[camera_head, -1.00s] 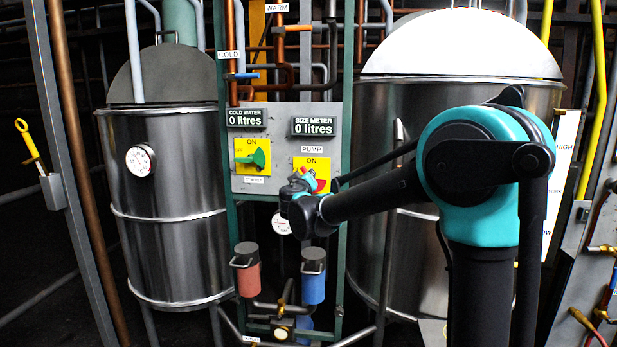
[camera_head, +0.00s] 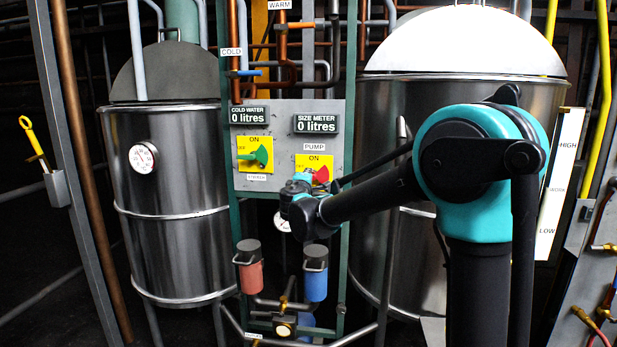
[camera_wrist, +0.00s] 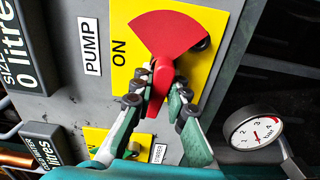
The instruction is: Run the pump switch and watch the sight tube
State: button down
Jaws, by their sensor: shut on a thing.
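The pump switch (camera_wrist: 168,32) is a red fan-shaped handle on a yellow plate marked ON, beside a PUMP label. My gripper (camera_wrist: 158,95) is shut on the handle's narrow end, one finger on each side. In the head view my gripper (camera_head: 301,180) is at the panel's pump plate, partly hiding it; some of the red switch (camera_head: 321,174) shows to its right. The sight tube's white scale board (camera_head: 559,185), marked HIGH and LOW, stands right of the right tank; I cannot make out a liquid level.
The size meter (camera_head: 316,124) and cold water display (camera_head: 249,115) both read 0 litres. A green switch (camera_head: 262,155) sits left of the pump. A dial gauge (camera_wrist: 252,134) is beside my gripper. Steel tanks (camera_head: 175,240) flank the panel, with pipes around.

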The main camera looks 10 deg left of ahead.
jog(key=shift+f+n, duration=0.1)
jog(key=shift+n, duration=0.6)
jog(key=c, duration=1.5)
grip_release()
jog(key=s, duration=1.2)
jog(key=shift+a, duration=0.25)
